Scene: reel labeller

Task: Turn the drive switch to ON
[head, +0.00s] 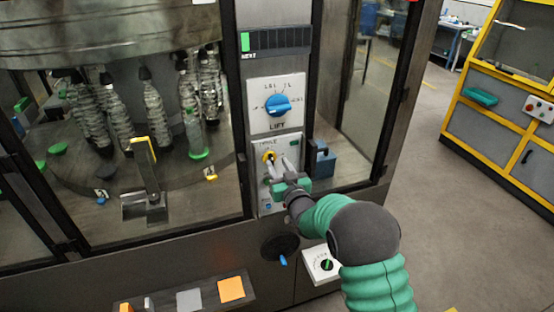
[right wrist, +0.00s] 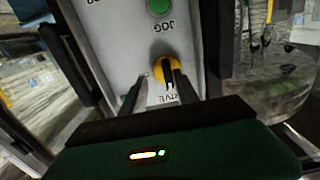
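The drive switch (head: 268,156) is a yellow round knob with a dark handle, on a pale panel (head: 264,192) on the machine's front post. In the right wrist view the knob (right wrist: 160,67) appears just beyond the fingertips, with an upside-down label below it. My right gripper (head: 278,165) is at this panel, its two fingers apart and pointing at the knob. In the right wrist view the open fingers (right wrist: 158,84) stand either side of the knob's lower part; I cannot tell whether they touch it. My left gripper is not in view.
A blue LIFT knob (head: 278,104) sits on the panel above. A green JOG button (right wrist: 159,6) is near the drive knob. A blue block (head: 321,160) stands right of the panel. A black knob (head: 280,247) and a white dial box (head: 323,264) are below. Open floor lies to the right.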

